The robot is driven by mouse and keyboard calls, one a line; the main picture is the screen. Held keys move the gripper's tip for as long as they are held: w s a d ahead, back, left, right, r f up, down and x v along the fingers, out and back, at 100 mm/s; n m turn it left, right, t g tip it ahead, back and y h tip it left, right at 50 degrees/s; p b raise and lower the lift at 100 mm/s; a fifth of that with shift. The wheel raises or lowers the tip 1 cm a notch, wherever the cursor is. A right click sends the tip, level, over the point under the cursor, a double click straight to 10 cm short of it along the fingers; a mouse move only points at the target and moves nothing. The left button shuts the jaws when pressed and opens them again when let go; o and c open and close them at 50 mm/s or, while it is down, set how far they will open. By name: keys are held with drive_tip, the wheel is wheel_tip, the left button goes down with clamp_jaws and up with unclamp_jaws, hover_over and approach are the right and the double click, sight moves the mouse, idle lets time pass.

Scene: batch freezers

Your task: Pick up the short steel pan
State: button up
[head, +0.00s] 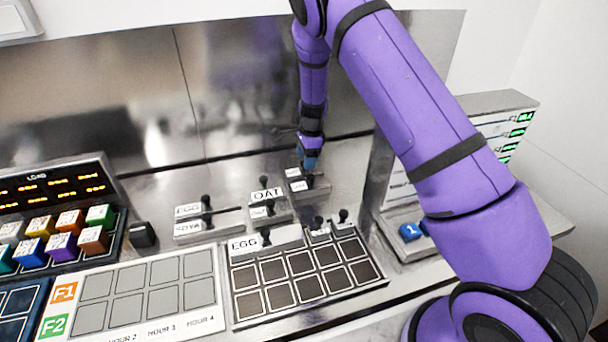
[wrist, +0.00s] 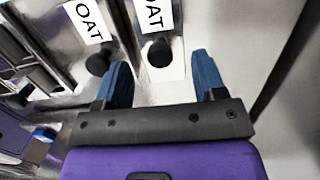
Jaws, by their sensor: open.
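My gripper (head: 309,158) is at the back of the steel counter, over a small steel piece (head: 299,184) with a white label and dark knob. In the wrist view my gripper (wrist: 162,78) has its two blue fingers apart, with nothing between them. Just beyond the fingers are two steel pieces labelled OAT, a left one (wrist: 70,45) and a right one (wrist: 175,70), each with a black knob. In the head view an OAT piece (head: 285,213) stands left of my gripper, and an EGG/SOYA piece (head: 182,230) farther left. I cannot tell which is the short steel pan.
A gridded tray (head: 240,307) with an EGG-labelled piece (head: 285,238) along its back lies in front. A white grid board (head: 205,325) and coloured cubes (head: 70,222) are at left. A steel unit with a blue button (head: 410,232) stands right. A steel wall (head: 240,90) rises behind.

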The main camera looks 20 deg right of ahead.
sight(293, 174)
drive_tip(key=f, duration=0.3)
drive_tip(key=a+f, duration=0.1)
drive_tip(key=f, duration=0.1)
drive_tip(key=shift+w, duration=0.1)
drive_tip(key=c, duration=0.6)
drive_tip(key=shift+r, duration=0.1)
drive_tip(key=shift+c, duration=0.2)
